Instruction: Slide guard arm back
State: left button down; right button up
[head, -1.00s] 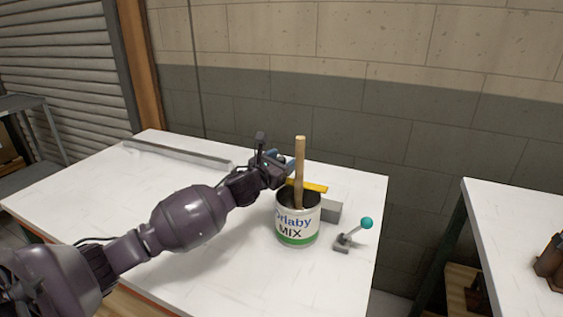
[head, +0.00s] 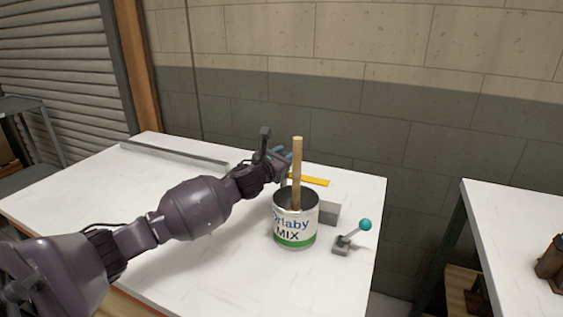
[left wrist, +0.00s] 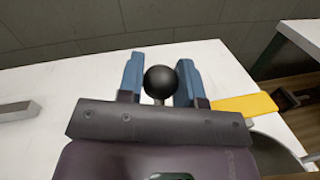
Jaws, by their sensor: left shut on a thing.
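A yellow bar, which looks like the guard arm (head: 313,181), lies behind the paint can; in the left wrist view it (left wrist: 247,104) shows at the right, partly hidden by my gripper. My left gripper (head: 283,153) is behind and left of the can. In the left wrist view its blue fingers (left wrist: 160,62) stand on either side of a round black knob (left wrist: 160,81) and are shut on it. The link between knob and yellow bar is hidden. My right gripper is not in view.
The paint can (head: 295,222) holds an upright wooden stick (head: 297,165). A grey rail (head: 175,153) lies along the table's back left. The left tabletop is clear.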

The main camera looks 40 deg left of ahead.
pick_arm(q)
jog(key=shift+w, duration=0.15)
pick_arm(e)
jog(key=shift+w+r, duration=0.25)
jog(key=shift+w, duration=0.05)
pick_arm(q)
jog(key=c, duration=0.8)
grip_release()
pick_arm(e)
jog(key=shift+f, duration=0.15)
pick_arm(q)
jog(key=shift+s, duration=0.3)
jog(key=s+p, duration=0.2)
jog(key=s, duration=0.8)
jog(key=shift+s+d, duration=0.1)
jog(key=shift+d, duration=0.1)
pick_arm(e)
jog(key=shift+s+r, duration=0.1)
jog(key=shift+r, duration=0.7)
